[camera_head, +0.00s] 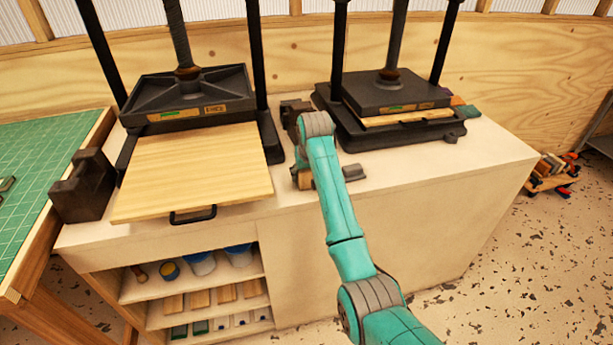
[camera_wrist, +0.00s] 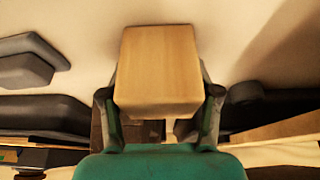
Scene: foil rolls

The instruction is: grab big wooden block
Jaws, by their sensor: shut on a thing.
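The big wooden block (camera_wrist: 158,65) is pale and box-shaped, and fills the upper middle of the wrist view. My gripper (camera_wrist: 159,97) has one dark finger on each side of the block and is shut on it. The fingertips are partly hidden by the block. In the head view, a small part of the block (camera_head: 305,181) shows below my gripper, at the counter top between the two presses. The arm hides much of that spot. I cannot tell whether the block touches the counter.
A press with a wooden board (camera_head: 190,170) stands left, and another press (camera_head: 390,95) stands close on the right. A dark heavy block (camera_head: 85,187) sits at far left. The counter's right end (camera_head: 475,150) is clear.

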